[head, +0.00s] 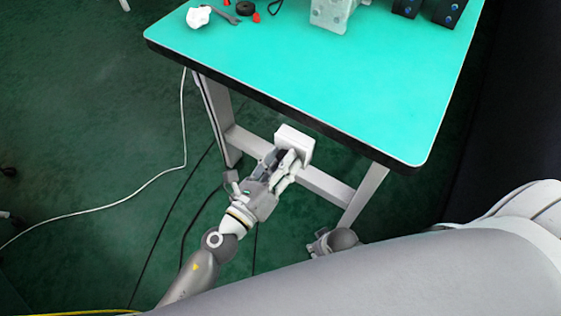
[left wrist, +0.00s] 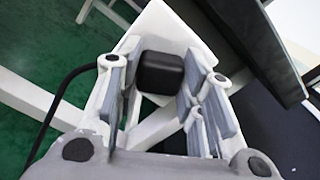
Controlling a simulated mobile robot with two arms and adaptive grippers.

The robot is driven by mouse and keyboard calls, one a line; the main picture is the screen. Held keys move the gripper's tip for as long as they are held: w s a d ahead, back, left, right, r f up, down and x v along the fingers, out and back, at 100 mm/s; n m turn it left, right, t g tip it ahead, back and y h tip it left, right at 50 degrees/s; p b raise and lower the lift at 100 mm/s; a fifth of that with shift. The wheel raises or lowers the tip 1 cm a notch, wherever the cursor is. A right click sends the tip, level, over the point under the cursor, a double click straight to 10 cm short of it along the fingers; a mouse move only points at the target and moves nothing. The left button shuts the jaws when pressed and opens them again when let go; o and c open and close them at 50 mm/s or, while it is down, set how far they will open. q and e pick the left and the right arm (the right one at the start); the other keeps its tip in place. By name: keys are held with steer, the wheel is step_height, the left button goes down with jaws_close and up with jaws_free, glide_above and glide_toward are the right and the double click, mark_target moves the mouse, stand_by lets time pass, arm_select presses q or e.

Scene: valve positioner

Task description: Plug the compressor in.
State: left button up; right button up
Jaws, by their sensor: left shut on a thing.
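A white box (head: 296,141), which looks like the socket, is at the table's under-frame below the front edge; it also shows in the left wrist view (left wrist: 167,28). My left gripper (head: 287,163) is right in front of it, shut on a black plug (left wrist: 160,72). The plug sits between the finger pads, with its far side at the white box. I cannot tell whether it is seated or only near. A black cable (left wrist: 62,90) runs down at the left. My right gripper (head: 333,241) is low, near the table leg, partly hidden; its jaws are unclear. The compressor is not identifiable.
The green table top (head: 300,70) with a dark edge overhangs the white box. On it lie a white lump (head: 198,17), a wrench, small parts, a grey metal block (head: 331,12) and dark blocks. A white cable (head: 130,198) and black cables cross the green floor.

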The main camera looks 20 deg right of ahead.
arm_select(q)
steer(key=o, duration=1.1)
